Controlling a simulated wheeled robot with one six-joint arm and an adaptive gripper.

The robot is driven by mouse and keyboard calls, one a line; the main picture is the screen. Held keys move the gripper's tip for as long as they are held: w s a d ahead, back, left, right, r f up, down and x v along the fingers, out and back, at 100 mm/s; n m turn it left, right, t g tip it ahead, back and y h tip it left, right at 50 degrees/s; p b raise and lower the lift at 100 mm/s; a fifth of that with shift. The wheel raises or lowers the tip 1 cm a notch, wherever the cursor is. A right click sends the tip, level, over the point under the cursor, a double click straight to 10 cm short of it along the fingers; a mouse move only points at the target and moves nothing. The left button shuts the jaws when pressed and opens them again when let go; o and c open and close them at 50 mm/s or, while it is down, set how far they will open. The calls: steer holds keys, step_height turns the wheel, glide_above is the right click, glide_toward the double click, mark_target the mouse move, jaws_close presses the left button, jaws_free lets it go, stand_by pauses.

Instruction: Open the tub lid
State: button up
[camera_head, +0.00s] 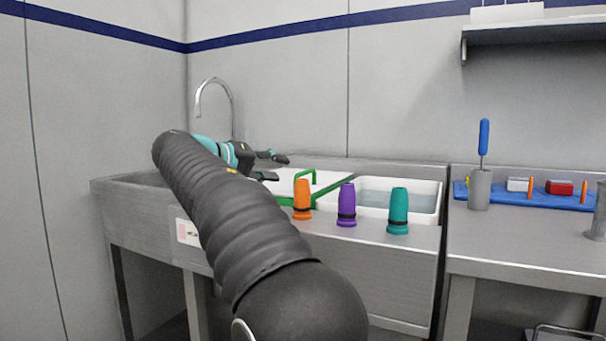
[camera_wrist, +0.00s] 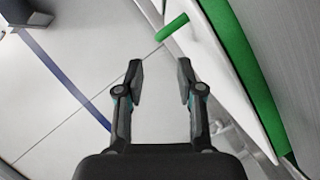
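A tub at the sink has a pale lid (camera_head: 285,187) with a green edge (camera_head: 325,191) and a green handle (camera_head: 300,172) standing up from it. My gripper (camera_head: 274,166) is at the lid's left side, with its fingers apart and nothing between them. In the wrist view my gripper (camera_wrist: 160,80) is open, and the green handle (camera_wrist: 172,26) lies beyond the fingertips, not touched. The green edge (camera_wrist: 247,75) of the lid runs down the right side there. The lid looks closed, but my arm hides part of the tub.
Orange (camera_head: 302,198), purple (camera_head: 347,204) and teal (camera_head: 398,210) cone grippers stand along the sink's front edge. An open white basin (camera_head: 428,203) with water is to the right. A tap (camera_head: 215,83) rises behind my arm. A blue tray (camera_head: 461,191) lies on the right counter.

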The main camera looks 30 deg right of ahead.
mark_target(306, 172)
steer(key=x, duration=1)
steer(key=shift+w+d, duration=0.1)
steer(key=shift+d, duration=0.1)
jaws_close()
